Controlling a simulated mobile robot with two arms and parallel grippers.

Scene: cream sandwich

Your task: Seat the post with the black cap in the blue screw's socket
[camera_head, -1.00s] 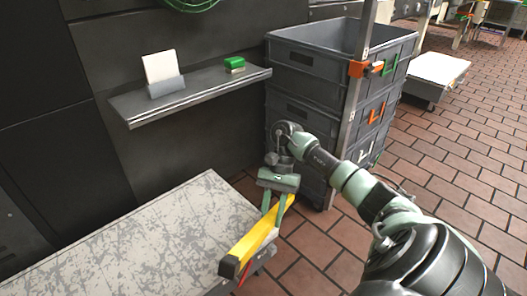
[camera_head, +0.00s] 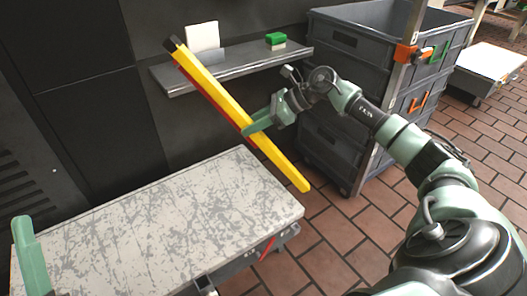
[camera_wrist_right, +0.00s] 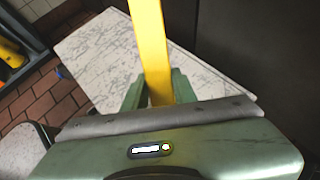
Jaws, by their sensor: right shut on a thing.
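The post (camera_head: 222,98) is a long yellow bar with a red side and a black cap (camera_head: 171,44) at its upper-left end. My right gripper (camera_head: 252,127) is shut on the post below its middle and holds it slanted above the table, the bare end low at the right. In the right wrist view the post (camera_wrist_right: 150,45) stands between the green fingers (camera_wrist_right: 152,93). I cannot make out the blue screw's socket; a small blue thing (camera_wrist_right: 61,73) beside the table is too small to identify. A green part, perhaps of my left gripper (camera_head: 30,258), shows at lower left; its jaws are unclear.
A worn white table (camera_head: 150,225) stands in front, its top clear. A wall shelf (camera_head: 240,70) holds a white card (camera_head: 202,37) and a green block (camera_head: 276,39). Grey crates (camera_head: 345,60) with an upright pole stand at the right. Brick floor lies beyond.

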